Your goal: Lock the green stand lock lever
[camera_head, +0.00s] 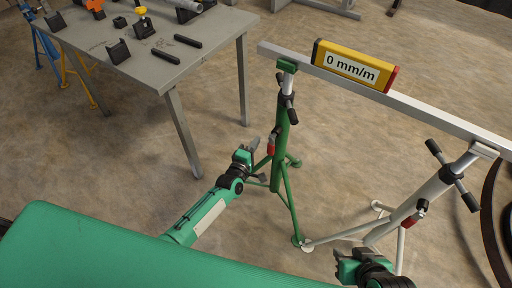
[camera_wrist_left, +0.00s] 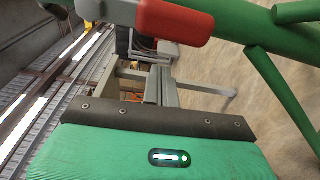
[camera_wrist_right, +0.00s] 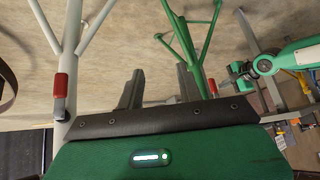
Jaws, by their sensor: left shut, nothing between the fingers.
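The green stand (camera_head: 282,145) stands upright on splayed legs under the left end of a beam. Its lock lever (camera_head: 271,146) has a red grip beside the post. In the left wrist view the red grip (camera_wrist_left: 175,22) is large, at the top, just beyond my fingers. My left gripper (camera_head: 254,144) is shut and empty, beside the lever on its left; I cannot tell whether it touches it. My right gripper (camera_wrist_right: 160,80) is open and empty; in the head view its fingers are hidden. The green stand (camera_wrist_right: 188,42) also shows in the right wrist view.
A white stand (camera_head: 420,200) with its own red-gripped lever holds the beam's right part. A yellow level (camera_head: 355,66) reading 0 mm/m lies on the beam (camera_head: 440,112). A grey table (camera_head: 185,70) with parts stands at the upper left. Open floor lies between.

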